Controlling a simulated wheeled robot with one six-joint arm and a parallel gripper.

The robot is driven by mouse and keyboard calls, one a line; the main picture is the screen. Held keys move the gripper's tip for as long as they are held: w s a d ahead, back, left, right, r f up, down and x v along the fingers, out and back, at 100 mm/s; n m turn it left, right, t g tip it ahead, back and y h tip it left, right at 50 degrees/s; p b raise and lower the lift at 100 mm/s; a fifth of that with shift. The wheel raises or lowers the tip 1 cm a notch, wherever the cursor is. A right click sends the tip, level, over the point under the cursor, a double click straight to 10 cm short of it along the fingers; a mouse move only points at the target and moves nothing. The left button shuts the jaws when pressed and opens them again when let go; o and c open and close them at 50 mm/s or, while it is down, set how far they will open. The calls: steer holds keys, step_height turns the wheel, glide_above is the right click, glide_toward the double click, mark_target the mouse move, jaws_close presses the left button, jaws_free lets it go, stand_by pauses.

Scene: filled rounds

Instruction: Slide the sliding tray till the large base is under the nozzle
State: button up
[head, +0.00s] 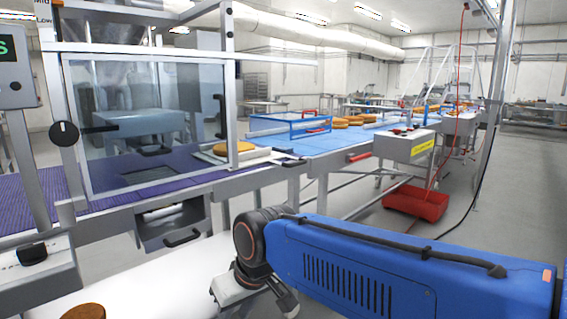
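The sliding tray (262,158) is a pale plate at the right edge of the clear guard, beside the purple belt. A round golden-brown base (240,147), which looks like the large base, lies on it, right of the guard frame. No nozzle can be made out clearly; grey machinery (130,118) shows dimly through the guard panel. My gripper (250,299) is low in front of the machine, below and apart from the tray, partly hidden by my blue arm and cut by the bottom edge. Its fingers cannot be made out.
The clear guard (150,120) has a black handle and knob. A drawer with a handle (180,238) sits below the belt. Blue belt (340,138) runs right, with a blue frame (290,124) and several rounds. A control box (405,145) and red bin (416,203) stand right.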

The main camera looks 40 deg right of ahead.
mark_target(299, 164)
steer(key=w+d+r+m+t+y, duration=0.2)
steer(key=w+d+r+m, duration=0.3)
steer(key=w+d, duration=0.4)
steer(key=w+d+r+m+t+y, duration=0.2)
steer(key=w+d+r+m, duration=0.35)
steer(key=w+d, duration=0.35)
steer(key=s+d+r+m+t+h, duration=0.2)
steer(key=d+r, duration=0.1)
steer(key=d, duration=0.8)
steer(key=s+d+r+m+t+h, duration=0.1)
steer(key=s+d+r+m+t, duration=0.15)
steer(key=d, duration=0.95)
steer(key=s+d+r+m+t+h, duration=0.1)
steer(key=d+r+m+t+h, duration=0.15)
steer(key=d, duration=0.85)
steer(key=shift+n, duration=0.25)
steer(key=x, duration=1.1)
steer(key=r+x, duration=0.1)
steer(key=x, duration=0.5)
steer(key=shift+w+a, duration=0.15)
steer(key=shift+w, duration=0.1)
jaws_close()
